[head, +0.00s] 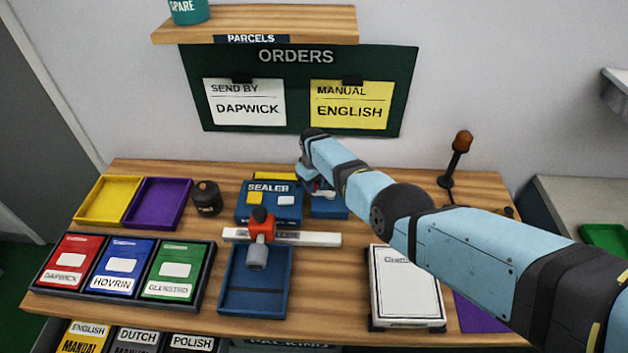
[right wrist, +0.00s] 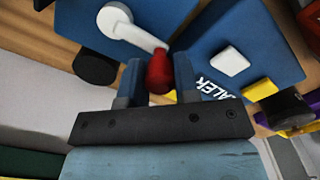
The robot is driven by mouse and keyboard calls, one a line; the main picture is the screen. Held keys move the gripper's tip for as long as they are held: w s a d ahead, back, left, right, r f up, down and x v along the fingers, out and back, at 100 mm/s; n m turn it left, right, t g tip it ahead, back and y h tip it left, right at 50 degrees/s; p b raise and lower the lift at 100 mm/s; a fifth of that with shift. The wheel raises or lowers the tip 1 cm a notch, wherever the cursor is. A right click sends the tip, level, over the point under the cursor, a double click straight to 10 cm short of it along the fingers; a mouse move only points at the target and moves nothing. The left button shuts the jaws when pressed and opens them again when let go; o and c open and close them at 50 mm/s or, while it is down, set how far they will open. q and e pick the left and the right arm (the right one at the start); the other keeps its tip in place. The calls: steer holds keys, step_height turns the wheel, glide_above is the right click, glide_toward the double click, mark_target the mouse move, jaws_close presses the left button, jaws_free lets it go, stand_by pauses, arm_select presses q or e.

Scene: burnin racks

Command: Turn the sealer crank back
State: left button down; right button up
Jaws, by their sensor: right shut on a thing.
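The blue sealer (head: 268,203) stands toward the back middle of the wooden bench, with its label facing me. Its body also shows in the right wrist view (right wrist: 215,40). The crank is a white arm (right wrist: 135,32) on a round white hub, with a red knob (right wrist: 159,72) at its end. My right gripper (right wrist: 158,78) has its two fingers on either side of the red knob, shut on it. In the head view my right gripper (head: 318,187) is at the sealer's right part, mostly hidden by my arm. My left gripper is not in view.
A white rail with an orange slider (head: 262,231) and a blue tray (head: 238,300) lie in front of the sealer. A lamp-like post (head: 453,160) stands behind right.

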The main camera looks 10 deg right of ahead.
stand_by(0.4)
steer(key=o, duration=0.9)
steer(key=shift+r, duration=0.1)
step_height(320, 180, up, 5)
steer(key=shift+f+p, duration=0.1)
steer(key=shift+p, duration=1.15)
step_height(320, 180, up, 9)
steer(key=shift+s+f, duration=0.1)
